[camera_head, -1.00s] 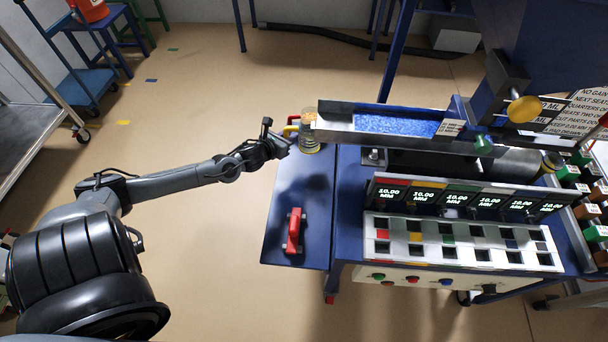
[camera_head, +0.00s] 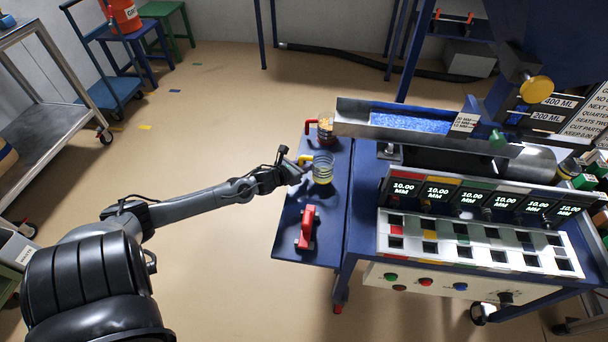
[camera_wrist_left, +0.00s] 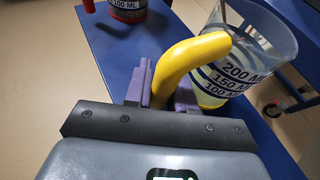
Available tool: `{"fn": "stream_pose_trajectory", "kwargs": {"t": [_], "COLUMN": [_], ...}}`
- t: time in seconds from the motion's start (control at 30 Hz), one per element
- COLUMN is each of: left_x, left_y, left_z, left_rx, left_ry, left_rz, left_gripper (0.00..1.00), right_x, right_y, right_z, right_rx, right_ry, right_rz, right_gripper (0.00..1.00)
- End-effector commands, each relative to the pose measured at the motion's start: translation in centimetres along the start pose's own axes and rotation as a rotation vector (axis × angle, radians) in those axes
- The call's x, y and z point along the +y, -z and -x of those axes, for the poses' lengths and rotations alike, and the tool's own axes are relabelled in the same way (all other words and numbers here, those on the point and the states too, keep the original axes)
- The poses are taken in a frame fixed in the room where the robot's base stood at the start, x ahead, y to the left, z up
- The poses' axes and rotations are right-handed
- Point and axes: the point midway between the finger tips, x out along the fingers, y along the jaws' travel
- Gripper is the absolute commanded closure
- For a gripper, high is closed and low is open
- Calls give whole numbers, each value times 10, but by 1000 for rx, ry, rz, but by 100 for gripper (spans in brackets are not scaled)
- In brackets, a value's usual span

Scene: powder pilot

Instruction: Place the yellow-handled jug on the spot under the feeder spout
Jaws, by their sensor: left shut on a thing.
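The yellow-handled jug (camera_head: 323,168) is a clear cup with a yellow base, over the blue side shelf in the head view. My left gripper (camera_head: 296,168) is shut on its yellow handle (camera_wrist_left: 190,60). In the left wrist view the jug's clear wall (camera_wrist_left: 245,60) shows volume marks, right of the handle. I cannot tell whether its base touches the shelf. The feeder spout (camera_head: 345,125) is the left end of the metal trough, behind and slightly right of the jug. The spot under it is not clearly visible. My right gripper is not in view.
A red-handled jug (camera_head: 325,124) with orange contents stands at the far end of the shelf, beside the spout end; its lower part shows in the left wrist view (camera_wrist_left: 128,8). A display panel (camera_head: 480,200) stands to the right.

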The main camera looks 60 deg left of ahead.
Motion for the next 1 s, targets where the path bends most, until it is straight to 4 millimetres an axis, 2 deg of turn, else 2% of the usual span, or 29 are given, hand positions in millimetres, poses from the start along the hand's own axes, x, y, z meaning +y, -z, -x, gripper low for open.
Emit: {"fn": "stream_pose_trajectory", "kwargs": {"t": [0.03, 0.1, 0.2, 0.67, 0.7, 0.8, 0.87, 1.0], "left_x": [0, 0, 0, 0, 0, 0, 0, 0], "left_y": [12, 22, 31, 35, 35, 35, 35, 35], "left_z": [-5, -9, -13, -15, -14, -14, -14, -14], "left_rx": [0, 0, 0, 0, 0, 0, 0, 1], "left_ry": [0, -1, -1, 0, 0, 0, 0, 0], "left_rz": [2, 3, 1, -1, -1, -1, -1, -1], "left_gripper": [100, 100, 100, 100, 73, 58, 50, 50], "right_x": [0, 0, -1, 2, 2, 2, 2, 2], "right_y": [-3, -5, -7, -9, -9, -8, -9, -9], "right_z": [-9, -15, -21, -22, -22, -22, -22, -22], "right_rx": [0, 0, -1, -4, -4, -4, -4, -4], "right_ry": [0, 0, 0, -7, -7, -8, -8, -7], "right_rz": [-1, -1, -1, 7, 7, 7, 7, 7], "right_gripper": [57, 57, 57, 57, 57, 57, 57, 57]}}
